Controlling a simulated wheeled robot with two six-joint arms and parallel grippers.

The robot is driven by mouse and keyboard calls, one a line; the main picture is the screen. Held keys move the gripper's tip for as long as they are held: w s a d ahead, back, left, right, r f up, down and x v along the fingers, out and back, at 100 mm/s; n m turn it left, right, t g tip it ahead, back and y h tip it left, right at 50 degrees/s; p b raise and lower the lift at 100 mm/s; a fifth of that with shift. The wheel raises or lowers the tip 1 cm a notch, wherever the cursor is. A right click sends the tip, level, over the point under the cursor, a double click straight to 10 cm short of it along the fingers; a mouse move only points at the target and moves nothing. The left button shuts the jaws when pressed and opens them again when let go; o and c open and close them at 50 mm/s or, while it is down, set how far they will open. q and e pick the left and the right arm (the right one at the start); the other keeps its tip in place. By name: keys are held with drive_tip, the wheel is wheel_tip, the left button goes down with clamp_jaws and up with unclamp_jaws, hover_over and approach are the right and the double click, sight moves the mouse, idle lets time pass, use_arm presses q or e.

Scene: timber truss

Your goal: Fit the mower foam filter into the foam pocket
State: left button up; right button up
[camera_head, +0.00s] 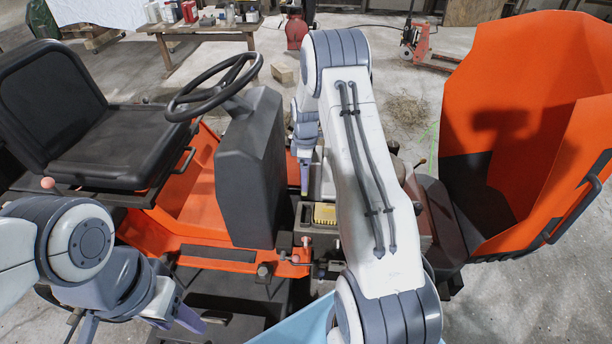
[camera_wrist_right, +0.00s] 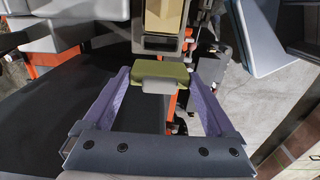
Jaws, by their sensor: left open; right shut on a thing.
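The foam filter (camera_wrist_right: 172,73), an olive-green block with a pale grey piece along its near side, is between the fingertips of my right gripper (camera_wrist_right: 162,78), which is shut on it. In the right wrist view it is just short of a grey housing (camera_wrist_right: 160,44) holding a pale yellow block. My left gripper (camera_head: 146,322) is open and empty at the lower left.
The orange mower's steering wheel (camera_head: 215,85), dark console (camera_head: 250,170) and black seat (camera_head: 95,125) stand left of the housing. A large orange hopper (camera_head: 530,130) stands at the right. A table (camera_head: 205,28) with bottles and a red pallet jack (camera_head: 425,52) are farther back.

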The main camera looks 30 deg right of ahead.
drive_tip(key=shift+s+d, duration=0.1)
drive_tip(key=shift+f+b, duration=3.5)
drive_tip(key=shift+f, duration=2.4)
drive_tip(key=shift+f, duration=0.25)
drive_tip(key=shift+f+b, duration=0.85)
drive_tip(key=shift+f, duration=0.55)
drive_tip(key=o, duration=1)
